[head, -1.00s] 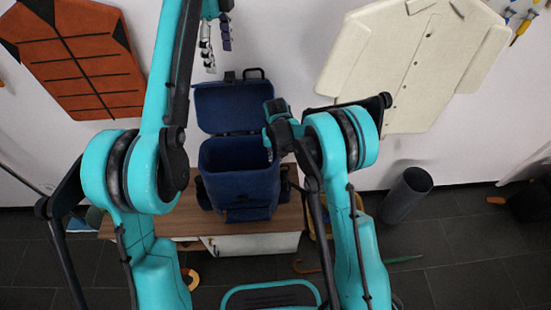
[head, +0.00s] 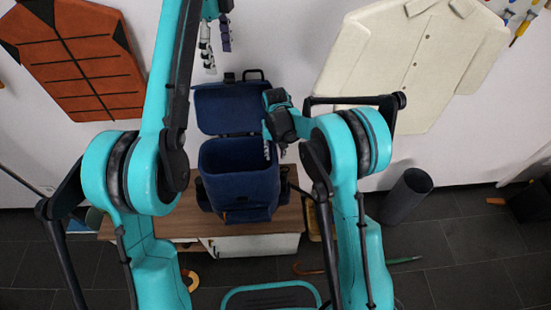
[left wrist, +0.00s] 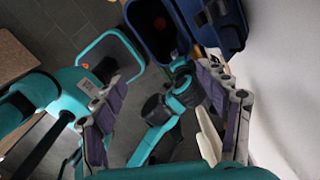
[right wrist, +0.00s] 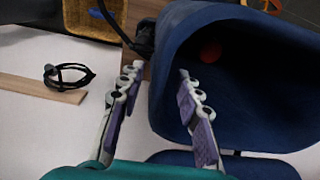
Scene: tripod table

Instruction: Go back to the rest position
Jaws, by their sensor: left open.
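My left gripper (head: 216,57) is raised high against the white wall, above and left of the blue bag. It is open and empty; its spread fingers also show in the left wrist view (left wrist: 160,75). My right gripper (head: 274,150) is at the right upper edge of the open bag (head: 240,188). A small red round thing (right wrist: 210,53) is inside the bag.
The bag stands on a wooden table (head: 180,222), its lid (head: 227,108) up against the wall. A dark grey bin (head: 405,196) stands on the floor to the right. Orange (head: 82,62) and cream (head: 410,65) panels are on the wall. A yellow basket (right wrist: 92,12) shows near the table.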

